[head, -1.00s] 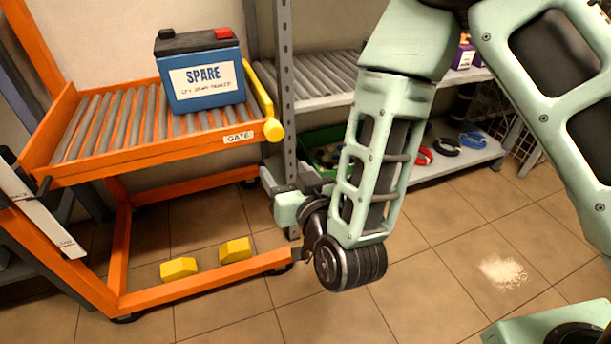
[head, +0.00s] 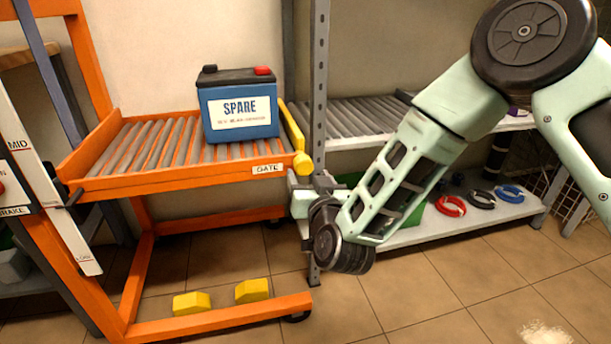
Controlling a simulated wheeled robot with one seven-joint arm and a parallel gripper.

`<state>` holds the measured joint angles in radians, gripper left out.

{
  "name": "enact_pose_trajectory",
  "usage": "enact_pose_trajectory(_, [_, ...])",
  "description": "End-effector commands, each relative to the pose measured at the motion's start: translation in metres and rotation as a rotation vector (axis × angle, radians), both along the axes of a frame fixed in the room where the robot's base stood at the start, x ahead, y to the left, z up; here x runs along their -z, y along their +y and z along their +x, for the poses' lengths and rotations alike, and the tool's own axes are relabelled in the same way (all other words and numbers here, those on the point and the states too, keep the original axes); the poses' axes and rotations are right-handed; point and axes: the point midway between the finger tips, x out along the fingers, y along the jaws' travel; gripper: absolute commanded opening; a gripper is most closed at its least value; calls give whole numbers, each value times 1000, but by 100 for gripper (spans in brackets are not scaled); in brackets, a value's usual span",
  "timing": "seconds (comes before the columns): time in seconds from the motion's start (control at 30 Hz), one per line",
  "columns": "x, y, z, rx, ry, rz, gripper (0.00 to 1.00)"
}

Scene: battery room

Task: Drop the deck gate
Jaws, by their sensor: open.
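The deck gate (head: 291,127) is a yellow bar along the right edge of the orange cart's roller deck (head: 150,184). It stands above the rollers, with a rounded yellow end (head: 302,164) at the front corner beside the GATE label (head: 268,169). My gripper (head: 310,182) is open, just below that rounded end. Its fingers are small here, and I cannot tell whether they touch the gate. A blue battery marked SPARE (head: 240,112) sits upright on the rollers, just left of the gate.
A grey upright post (head: 319,80) stands right behind my gripper. A grey roller shelf (head: 355,115) lies beyond it, with red, black and blue rings (head: 451,206) on the shelf below. White powder (head: 543,333) lies on the floor.

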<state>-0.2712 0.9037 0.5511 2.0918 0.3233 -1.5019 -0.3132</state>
Motion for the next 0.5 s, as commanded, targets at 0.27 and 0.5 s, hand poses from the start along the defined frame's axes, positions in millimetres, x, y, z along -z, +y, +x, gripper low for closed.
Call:
enact_pose_trajectory(0.27, [1,9,32,0,0,0,61])
enact_pose_trajectory(0.5, [0,11,36,-1,1,-1,61])
